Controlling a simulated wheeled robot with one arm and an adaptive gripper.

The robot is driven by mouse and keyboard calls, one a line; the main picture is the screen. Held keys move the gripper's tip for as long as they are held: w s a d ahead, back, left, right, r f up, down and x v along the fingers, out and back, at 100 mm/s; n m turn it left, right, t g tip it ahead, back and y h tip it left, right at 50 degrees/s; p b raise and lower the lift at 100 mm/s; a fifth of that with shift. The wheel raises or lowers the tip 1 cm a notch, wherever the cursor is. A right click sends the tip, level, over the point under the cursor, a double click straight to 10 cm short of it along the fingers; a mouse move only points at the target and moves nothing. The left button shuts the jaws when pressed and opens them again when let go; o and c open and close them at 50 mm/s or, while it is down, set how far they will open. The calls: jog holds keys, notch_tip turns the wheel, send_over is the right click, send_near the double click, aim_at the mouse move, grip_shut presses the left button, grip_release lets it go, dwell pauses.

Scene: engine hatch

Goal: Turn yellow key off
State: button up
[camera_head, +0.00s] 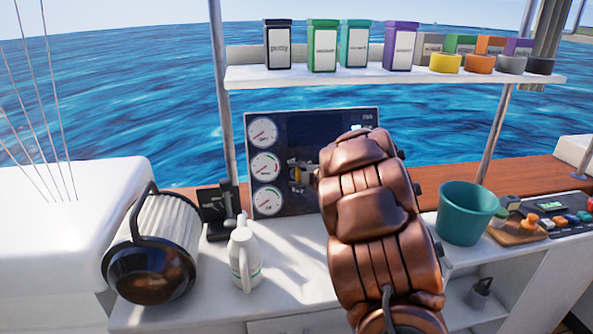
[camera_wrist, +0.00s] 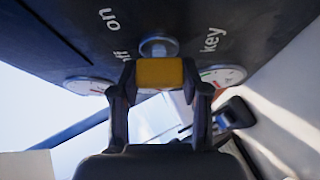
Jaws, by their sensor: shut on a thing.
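The yellow key (camera_wrist: 160,72) shows in the wrist view as a yellow block between the two fingertips of my gripper (camera_wrist: 159,78). The fingers touch it from both sides and are shut on it. A round metal lock (camera_wrist: 158,47) sits on the dark panel (camera_wrist: 60,35) just behind the key, beside the printed words "on" and "key"; another word is partly covered. In the head view, my gripper (camera_head: 301,174) is at the front of the panel (camera_head: 320,130), right of the gauges. My brown arm covers the panel's right part, and the key is small there.
Three round gauges (camera_head: 265,167) line the panel's left side. A teal bucket (camera_head: 467,212) stands right of my arm.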

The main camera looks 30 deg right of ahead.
jog(key=shift+n+g+p, duration=0.3)
jog(key=shift+n, duration=0.2)
jog(key=shift+f, duration=0.1)
jog(key=o, duration=1.1)
jog(key=shift+o, duration=0.2)
jog(key=shift+s, duration=0.1)
jog(key=v, duration=1.2)
